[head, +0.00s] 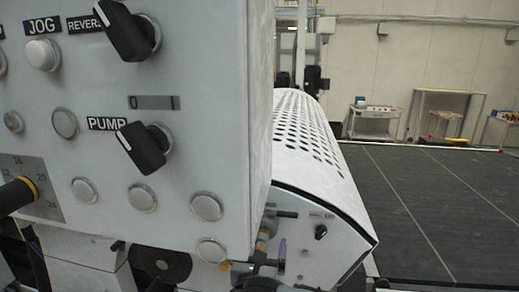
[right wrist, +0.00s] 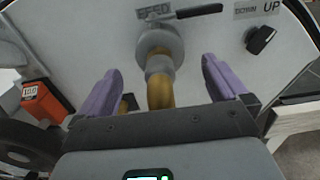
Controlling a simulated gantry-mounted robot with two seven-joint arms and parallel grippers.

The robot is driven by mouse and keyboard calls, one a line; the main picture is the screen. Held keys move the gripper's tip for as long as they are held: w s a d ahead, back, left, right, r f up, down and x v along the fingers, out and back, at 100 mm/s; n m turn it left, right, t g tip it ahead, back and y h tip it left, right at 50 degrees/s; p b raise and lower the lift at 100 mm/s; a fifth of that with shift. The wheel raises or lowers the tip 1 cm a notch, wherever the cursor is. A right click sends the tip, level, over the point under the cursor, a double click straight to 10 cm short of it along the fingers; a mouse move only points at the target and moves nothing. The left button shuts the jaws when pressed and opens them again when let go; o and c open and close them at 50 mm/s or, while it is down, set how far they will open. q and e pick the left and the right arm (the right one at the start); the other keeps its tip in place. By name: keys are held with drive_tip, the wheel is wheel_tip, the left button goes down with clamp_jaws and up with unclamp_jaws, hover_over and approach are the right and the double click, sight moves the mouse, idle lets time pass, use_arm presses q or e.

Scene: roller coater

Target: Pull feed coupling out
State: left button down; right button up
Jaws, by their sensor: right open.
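The feed coupling (right wrist: 160,62) is a grey round collar with a brass elbow below it, on the white end panel under a "FEED" label. A dark lever (right wrist: 199,11) sticks out to the right above it. My right gripper (right wrist: 160,72) is open, with one purple finger on each side of the coupling and gaps visible on both sides. In the head view, the brass coupling (head: 264,236) shows small beside the control box, with my right gripper (head: 262,258) just below it, partly hidden. My left gripper is not in view.
A white control box (head: 200,110) with black knobs and buttons fills the left of the head view. Behind it is a perforated white roller cover (head: 305,135). The wrist view shows a black knob (right wrist: 260,39) at right and an orange gauge (right wrist: 42,100) at left.

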idle(0.4)
clamp_jaws()
idle(0.4)
drive_tip(key=shift+s+r, duration=0.1)
drive_tip(key=s+p, duration=0.1)
drive_tip(key=s, duration=0.1)
drive_tip(key=s+p, duration=0.1)
drive_tip(key=p, duration=0.1)
drive_tip(key=s+a+p, duration=0.1)
drive_tip(key=s+p, duration=0.1)
drive_tip(key=shift+s, duration=0.3)
idle(0.7)
